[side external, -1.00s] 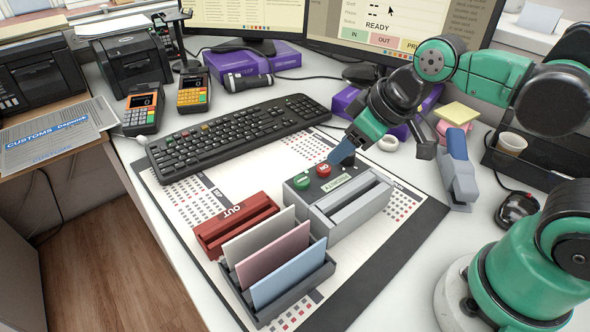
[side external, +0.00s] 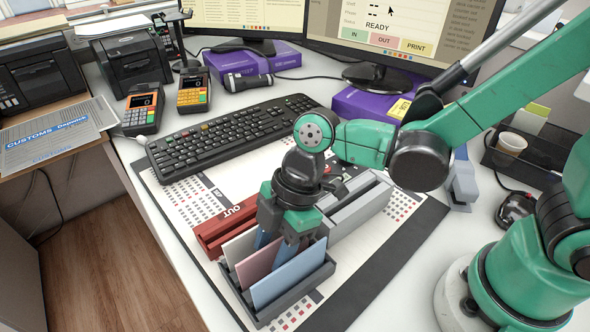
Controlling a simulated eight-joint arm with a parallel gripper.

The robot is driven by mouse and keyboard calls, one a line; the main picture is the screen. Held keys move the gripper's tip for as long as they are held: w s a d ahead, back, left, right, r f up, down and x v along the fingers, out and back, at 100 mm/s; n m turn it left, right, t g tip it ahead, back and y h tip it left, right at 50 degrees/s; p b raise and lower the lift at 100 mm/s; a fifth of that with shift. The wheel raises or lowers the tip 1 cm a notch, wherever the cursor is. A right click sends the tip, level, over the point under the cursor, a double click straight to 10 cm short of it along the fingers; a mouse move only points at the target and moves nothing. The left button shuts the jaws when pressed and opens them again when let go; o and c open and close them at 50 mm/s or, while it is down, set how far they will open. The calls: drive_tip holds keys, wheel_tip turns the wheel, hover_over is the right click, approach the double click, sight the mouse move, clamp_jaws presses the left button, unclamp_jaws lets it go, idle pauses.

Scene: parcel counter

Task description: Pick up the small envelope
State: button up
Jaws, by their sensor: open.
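Three small envelopes stand upright side by side in a dark grey rack on the mat: a white one (side external: 237,247) at the back, a pink one (side external: 257,265) in the middle and a light blue one (side external: 289,277) in front. The rack's rim (side external: 325,272) shows at its right end. Whether a finger touches paper, I cannot tell.
A red OUT tray (side external: 212,232) stands just behind the rack. The keyboard (side external: 235,136) lies farther back. The front right of the dark mat (side external: 385,262) is clear.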

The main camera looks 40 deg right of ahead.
drive_tip(key=shift+a+f, duration=0.2)
drive_tip(key=shift+f, duration=0.35)
drive_tip(key=shift+f, duration=0.25)
idle(0.4)
clamp_jaws()
